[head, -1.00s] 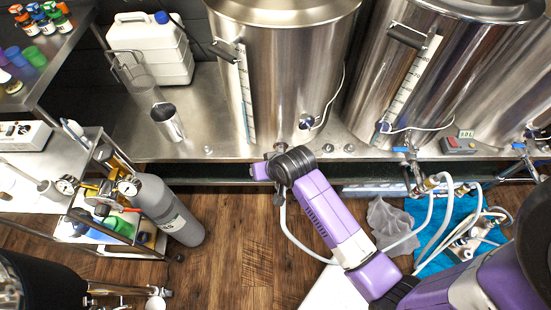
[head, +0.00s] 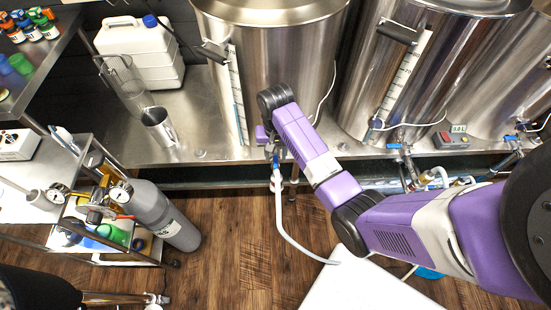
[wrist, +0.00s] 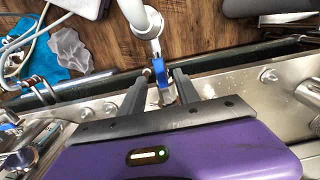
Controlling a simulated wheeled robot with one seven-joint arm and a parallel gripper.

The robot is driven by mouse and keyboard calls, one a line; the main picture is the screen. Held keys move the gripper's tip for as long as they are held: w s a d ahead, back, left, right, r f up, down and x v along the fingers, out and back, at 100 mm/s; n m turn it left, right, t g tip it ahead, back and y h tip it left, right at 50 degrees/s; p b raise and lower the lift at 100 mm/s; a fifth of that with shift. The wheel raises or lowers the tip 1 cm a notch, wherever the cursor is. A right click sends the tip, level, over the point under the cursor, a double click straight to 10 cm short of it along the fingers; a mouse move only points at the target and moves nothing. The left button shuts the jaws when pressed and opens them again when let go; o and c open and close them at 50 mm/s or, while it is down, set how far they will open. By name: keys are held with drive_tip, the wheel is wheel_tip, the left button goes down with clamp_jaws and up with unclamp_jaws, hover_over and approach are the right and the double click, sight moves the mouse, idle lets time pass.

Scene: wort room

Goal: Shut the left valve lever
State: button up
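The left valve lever, a small blue handle (wrist: 166,94), sits on the left kettle's outlet at the bench's front edge. In the wrist view it lies between the two dark fingers of my gripper (wrist: 162,73), roughly in line with the white hose fitting (wrist: 148,24). The fingers are apart, with a gap visible beside the lever; whether either one touches it I cannot tell. In the head view the blue lever (head: 276,160) shows just below my gripper (head: 271,148), whose fingers are mostly hidden by the arm. The left kettle (head: 270,75) stands behind.
Other kettles (head: 425,75) with blue valve levers (head: 395,146) stand to the right. A white hose (head: 281,220) drops from the left valve towards a white surface (head: 370,285).

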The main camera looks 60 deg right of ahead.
sight(276, 162)
drive_tip(key=shift+f, duration=1.5)
drive_tip(key=shift+c, duration=0.5)
clamp_jaws()
